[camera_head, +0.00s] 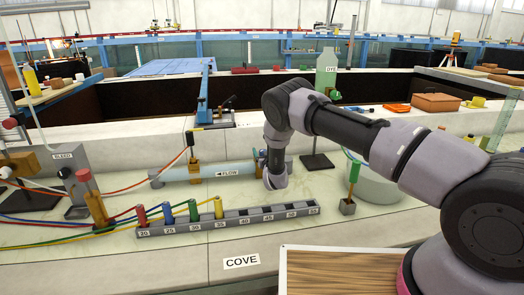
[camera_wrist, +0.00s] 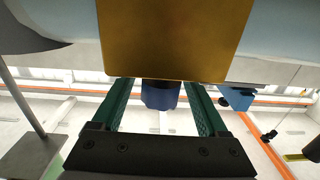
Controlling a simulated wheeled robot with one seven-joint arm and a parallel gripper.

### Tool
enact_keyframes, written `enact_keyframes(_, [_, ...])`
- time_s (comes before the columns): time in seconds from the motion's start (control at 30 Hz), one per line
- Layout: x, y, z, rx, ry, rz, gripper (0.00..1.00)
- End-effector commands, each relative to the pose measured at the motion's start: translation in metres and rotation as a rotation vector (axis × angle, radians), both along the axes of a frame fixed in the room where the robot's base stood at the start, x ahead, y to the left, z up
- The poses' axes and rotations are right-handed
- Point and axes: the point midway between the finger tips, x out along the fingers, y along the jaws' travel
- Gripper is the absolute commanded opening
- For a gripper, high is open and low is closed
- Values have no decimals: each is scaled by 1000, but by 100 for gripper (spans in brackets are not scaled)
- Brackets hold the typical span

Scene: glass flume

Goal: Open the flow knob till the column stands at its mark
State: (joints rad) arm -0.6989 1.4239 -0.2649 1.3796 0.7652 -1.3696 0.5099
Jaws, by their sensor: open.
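My gripper (camera_wrist: 158,88) is open in the wrist view, its two green fingers apart. A dark blue knob (camera_wrist: 160,95) shows between the fingers, with a gap at each side, against a large brass block (camera_wrist: 172,38). In the head view the clear pipe marked FLOW (camera_head: 220,171) lies along the bench, its arrow pointing left. I cannot make out a column level or a mark.
A rack (camera_head: 240,219) with several coloured plugs and numbered slots lies in front of the pipe. A box marked BLEED (camera_head: 66,158) and coloured hoses are at left. A green DYE bottle (camera_head: 327,70) stands behind my arm. A green-handled piece (camera_head: 352,178) and pale bucket (camera_head: 378,188) are right.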

Motion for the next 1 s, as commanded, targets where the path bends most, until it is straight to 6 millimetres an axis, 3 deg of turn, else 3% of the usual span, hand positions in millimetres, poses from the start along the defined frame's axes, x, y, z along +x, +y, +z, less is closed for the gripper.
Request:
enact_keyframes(0.17, [15, 5, 0, -1, -1, 1, 76])
enact_keyframes(0.47, [18, 5, 0, -1, 1, 0, 76])
enact_keyframes(0.57, [18, 5, 0, -1, 1, 0, 46])
enact_keyframes(0.67, [18, 5, 0, -1, 1, 0, 8])
enact_keyframes(0.7, [18, 5, 0, -1, 1, 0, 0])
enact_keyframes(1.0, [18, 5, 1, -1, 0, 37, 0])
